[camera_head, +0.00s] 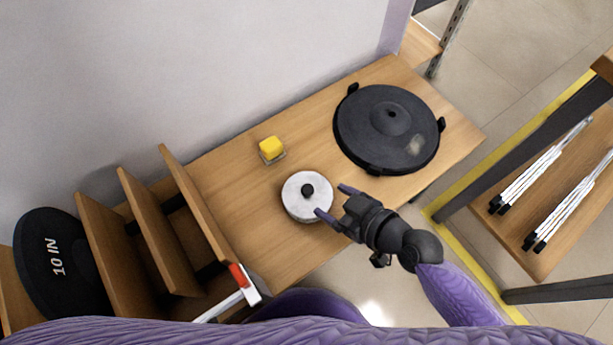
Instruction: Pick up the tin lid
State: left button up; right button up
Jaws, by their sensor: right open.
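A round silver-grey tin with a lid (295,188) stands on the wooden table. The lid has a black knob (307,190) at its middle. My right gripper (331,201) comes in from the lower right. Its fingers are spread open, one at the tin's right edge and one a little further up and right. It holds nothing, and I cannot tell whether the lower finger touches the tin. My left gripper is not in view.
A large black round lid-like disc (375,120) lies at the table's right end. A small yellow block (271,147) sits behind the tin. Wooden dividers (200,205) stand on the left, with a black "10 IN" disc (50,265). The wooden table (235,185) is clear left of the tin.

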aim_at(309, 190)
jog(key=b+x, duration=0.1)
jog(key=x, duration=0.2)
jog(key=b+x, duration=0.2)
jog(key=x, duration=0.2)
jog(key=shift+s+a+f, duration=0.1)
jog(key=shift+a+f, duration=0.15)
jog(key=shift+f, duration=0.1)
jog(key=shift+a, duration=0.1)
jog(key=shift+r, duration=0.1)
jog(key=c, duration=1)
grip_shut()
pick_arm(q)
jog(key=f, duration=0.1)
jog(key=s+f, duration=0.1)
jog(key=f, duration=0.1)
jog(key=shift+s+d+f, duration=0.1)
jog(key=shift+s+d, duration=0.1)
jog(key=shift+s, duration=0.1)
